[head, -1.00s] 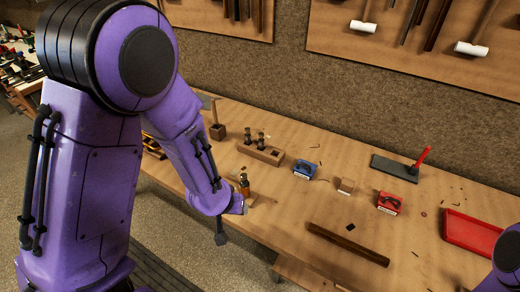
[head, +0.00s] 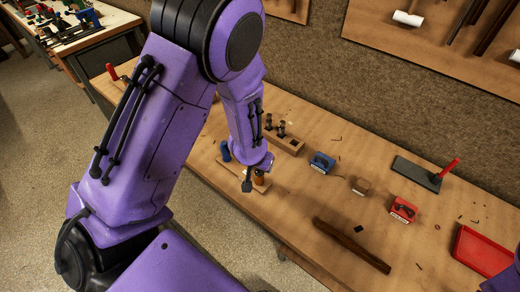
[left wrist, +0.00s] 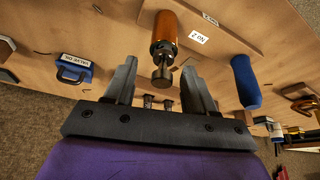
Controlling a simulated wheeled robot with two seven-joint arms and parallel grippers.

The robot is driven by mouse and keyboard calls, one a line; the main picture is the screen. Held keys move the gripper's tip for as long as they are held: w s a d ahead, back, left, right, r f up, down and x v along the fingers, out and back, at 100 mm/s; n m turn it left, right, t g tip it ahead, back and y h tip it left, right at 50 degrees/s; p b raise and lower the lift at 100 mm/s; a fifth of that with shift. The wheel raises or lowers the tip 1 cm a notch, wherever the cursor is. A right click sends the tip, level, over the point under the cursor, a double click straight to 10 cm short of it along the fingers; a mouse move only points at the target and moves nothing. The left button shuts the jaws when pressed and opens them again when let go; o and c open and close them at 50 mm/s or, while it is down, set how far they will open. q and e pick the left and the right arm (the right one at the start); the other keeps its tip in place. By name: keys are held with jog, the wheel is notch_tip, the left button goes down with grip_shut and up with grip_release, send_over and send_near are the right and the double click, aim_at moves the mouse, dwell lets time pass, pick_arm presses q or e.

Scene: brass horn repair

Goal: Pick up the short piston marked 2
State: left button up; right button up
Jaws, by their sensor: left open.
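An amber cylinder with a dark metal stem and knob (left wrist: 165,38), which looks like the piston, stands on a pale wooden board (left wrist: 232,38) beside a "No 2" label (left wrist: 198,37). In the left wrist view my left gripper (left wrist: 160,72) is open, with the knob end between its two fingers and gaps on both sides. My right gripper is out of view.
A blue cylinder (left wrist: 245,82) stands on the same board.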

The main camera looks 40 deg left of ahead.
pick_arm(q)
jog(key=shift+w+a+f, duration=0.1)
jog(key=shift+f, duration=0.35)
grip_shut()
dwell(1.1)
